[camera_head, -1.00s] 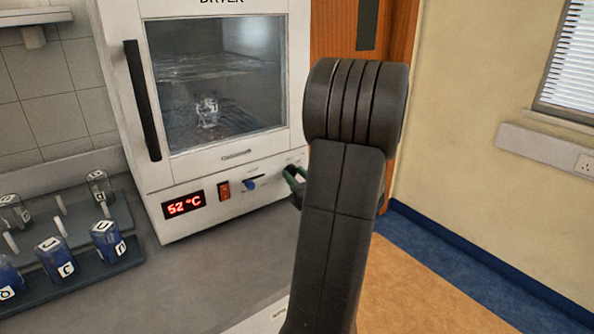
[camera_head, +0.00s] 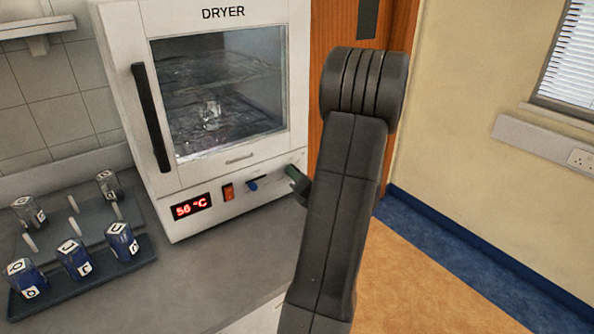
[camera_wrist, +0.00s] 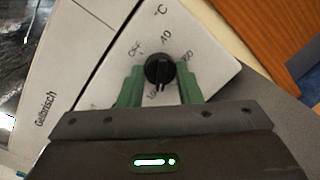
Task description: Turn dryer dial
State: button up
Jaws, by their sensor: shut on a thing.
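The white dryer (camera_head: 222,163) stands on the bench, its door shut. Its red display (camera_head: 193,206) reads 56 °C. The black dial (camera_wrist: 159,70) sits on the white panel in the wrist view, with OFF and several number marks around it; its white pointer line points down toward my gripper body. My gripper (camera_wrist: 160,84) is shut on the dial, one green fingertip on each side. In the head view my gripper (camera_head: 298,183) is at the right end of the dryer's lower panel, and the dial is hidden there.
An orange rocker switch (camera_head: 228,191) and a blue knob (camera_head: 251,185) are left of my gripper on the panel. A rack (camera_head: 100,277) with several lettered vials stands at bench left. Open floor (camera_head: 420,275) lies to the right.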

jog(key=shift+f+m, duration=0.1)
jog(key=shift+m, duration=0.3)
jog(key=o, duration=1)
jog(key=b+v, duration=0.1)
jog(key=v, duration=1.2)
jog(key=shift+s+d, duration=0.15)
jog(key=shift+s, duration=0.2)
jog(key=p+x, duration=0.1)
jog(key=x, duration=1.2)
jog(key=shift+w, duration=0.4)
